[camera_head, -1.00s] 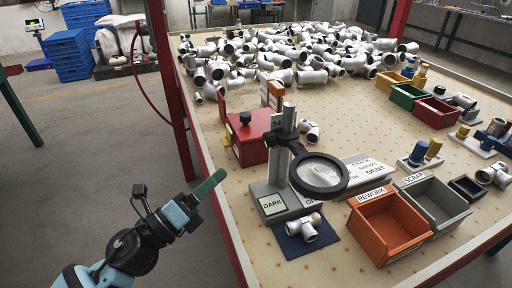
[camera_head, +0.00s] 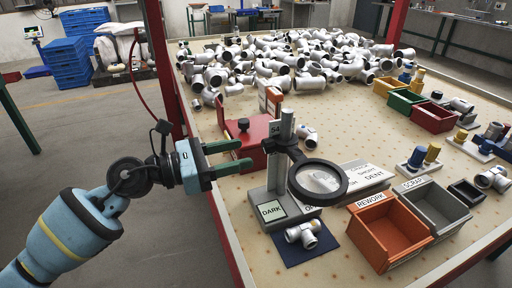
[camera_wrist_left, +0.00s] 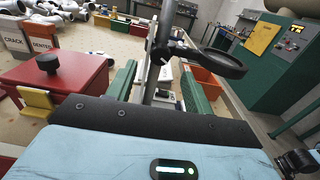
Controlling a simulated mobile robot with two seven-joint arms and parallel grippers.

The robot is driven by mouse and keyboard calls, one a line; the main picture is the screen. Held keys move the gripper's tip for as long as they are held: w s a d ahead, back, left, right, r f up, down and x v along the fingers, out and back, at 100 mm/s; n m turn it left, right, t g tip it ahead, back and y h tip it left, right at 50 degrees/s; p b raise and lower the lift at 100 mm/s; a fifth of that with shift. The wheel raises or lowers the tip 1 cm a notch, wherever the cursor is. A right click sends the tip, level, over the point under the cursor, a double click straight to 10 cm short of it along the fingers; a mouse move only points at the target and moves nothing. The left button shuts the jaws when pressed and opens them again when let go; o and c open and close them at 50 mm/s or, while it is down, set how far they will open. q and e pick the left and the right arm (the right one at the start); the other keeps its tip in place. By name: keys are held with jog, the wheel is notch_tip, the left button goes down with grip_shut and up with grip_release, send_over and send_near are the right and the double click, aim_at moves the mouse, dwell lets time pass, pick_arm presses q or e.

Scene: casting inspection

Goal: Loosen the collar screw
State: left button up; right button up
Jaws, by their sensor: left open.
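A magnifier stand (camera_head: 283,170) with a metal post and a round black-rimmed lens (camera_head: 318,181) is on the table. A dark collar (camera_head: 281,145) grips the post and carries the lens; its screw is too small to make out surely in the head view. In the left wrist view the collar (camera_wrist_left: 164,50) sits on the post, with the lens arm running right. My left gripper (camera_head: 246,156) has two green fingers spread apart, left of the post and level with the collar's height, empty. In the wrist view the post stands beyond and between the fingers (camera_wrist_left: 158,78). My right gripper is not visible.
A red box (camera_head: 252,138) with a black knob stands just behind my left gripper. A blue mat (camera_head: 318,250) with a pipe fitting lies before the stand. Orange (camera_head: 389,237) and grey (camera_head: 437,207) bins stand to the right. Castings are heaped at the back.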

aim_at(263, 148)
pick_arm(q)
jog(key=x, duration=0.4)
jog(key=shift+w+d, duration=0.2)
jog(key=shift+d, duration=0.3)
